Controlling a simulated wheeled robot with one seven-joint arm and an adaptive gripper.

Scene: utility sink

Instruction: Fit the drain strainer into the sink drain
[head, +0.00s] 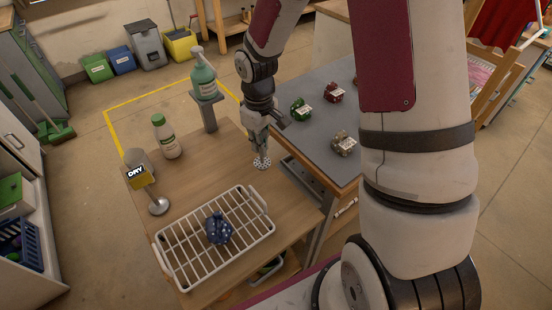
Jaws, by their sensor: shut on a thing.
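The drain strainer (261,163) is a small, round, light metal piece with holes. My gripper (261,152) points down and is shut on it. The strainer is at the right part of the wooden table (205,165), just behind the white wire rack. I cannot tell whether it touches the tabletop or hangs slightly above it. The fingertips are small in this view and partly merge with the strainer. I cannot make out a sink drain in this view.
The wire rack (166,262) holds a blue dotted cloth (218,230). A grey worktop (318,134) on the right carries several small bundles.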

